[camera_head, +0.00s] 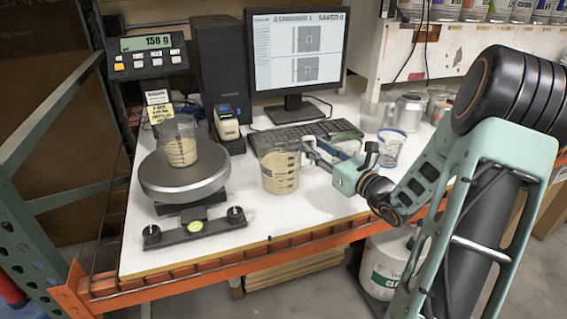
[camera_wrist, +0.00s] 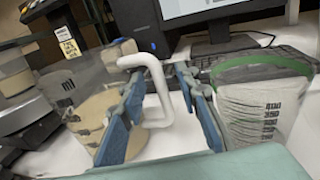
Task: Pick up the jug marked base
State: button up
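A clear jug with beige contents (camera_head: 280,174) stands upright on the white bench; no "base" marking is readable on it. Its white handle (camera_wrist: 156,92) points toward my gripper (camera_head: 316,152). In the wrist view, my gripper's blue fingers (camera_wrist: 162,76) are apart, with the handle between them and gaps showing, so it looks open around the handle. The jug's body shows left of and behind the left finger, partly hidden. A second clear beaker with beige contents (camera_head: 182,150) stands on the scale. A green-rimmed measuring jug (camera_wrist: 262,100) stands close beside the right finger.
The round scale (camera_head: 184,182) is left of the jug. A keyboard (camera_head: 305,134) and monitor (camera_head: 297,50) are behind. A blue-rimmed cup (camera_head: 390,148) and a metal can (camera_head: 408,112) stand to the right. The bench front before the jug is clear.

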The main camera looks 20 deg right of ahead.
jog(key=shift+x, duration=0.8)
jog(key=shift+r, duration=0.1)
jog(key=shift+c, duration=0.7)
grip_shut()
jog(key=shift+r, duration=0.1)
